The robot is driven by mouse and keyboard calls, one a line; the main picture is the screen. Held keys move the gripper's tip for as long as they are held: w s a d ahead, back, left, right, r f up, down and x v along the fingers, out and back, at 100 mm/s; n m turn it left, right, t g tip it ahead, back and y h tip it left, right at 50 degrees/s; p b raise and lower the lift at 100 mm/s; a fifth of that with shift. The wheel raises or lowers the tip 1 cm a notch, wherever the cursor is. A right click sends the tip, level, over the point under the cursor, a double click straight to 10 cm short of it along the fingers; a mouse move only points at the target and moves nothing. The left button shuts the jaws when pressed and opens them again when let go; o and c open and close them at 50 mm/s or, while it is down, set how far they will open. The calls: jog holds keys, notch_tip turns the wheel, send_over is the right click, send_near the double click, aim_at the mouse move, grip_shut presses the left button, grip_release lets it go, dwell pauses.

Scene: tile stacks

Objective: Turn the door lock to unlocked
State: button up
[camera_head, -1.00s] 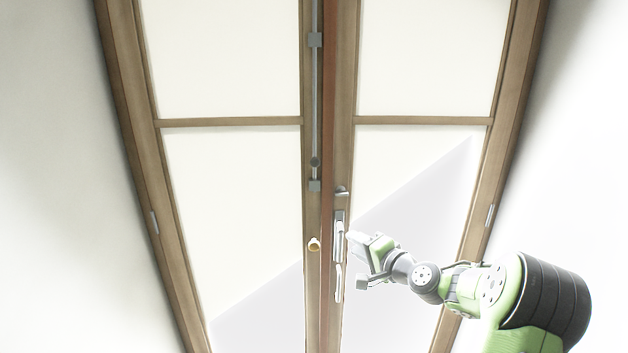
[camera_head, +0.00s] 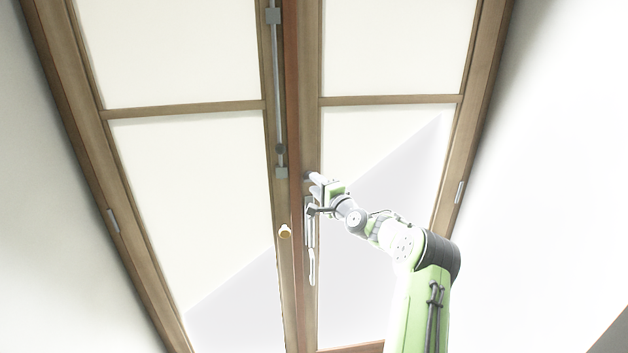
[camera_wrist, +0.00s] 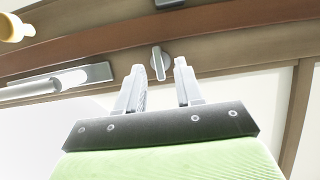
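The door lock is a small grey turn-knob with a flat tab on a round base. It shows in the wrist view (camera_wrist: 160,64), its tab lying crosswise to the wooden stile. In the head view the lock (camera_head: 313,177) is partly hidden by my gripper (camera_head: 317,186). In the wrist view my gripper (camera_wrist: 157,72) is open and empty. Its fingertips appear on either side of the tab, with visible gaps. The tab seems at or just beyond the fingertips; I cannot tell the exact depth. The wooden double door (camera_head: 306,120) is closed.
A silver lever handle (camera_head: 312,262) hangs below the lock and also shows in the wrist view (camera_wrist: 45,88). A pale round knob (camera_head: 285,231) is on the left leaf. A vertical bolt rod (camera_head: 278,90) runs above it. White walls flank the door.

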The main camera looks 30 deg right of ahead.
jog(key=shift+w+d, duration=0.1)
jog(key=shift+w, duration=0.9)
grip_shut()
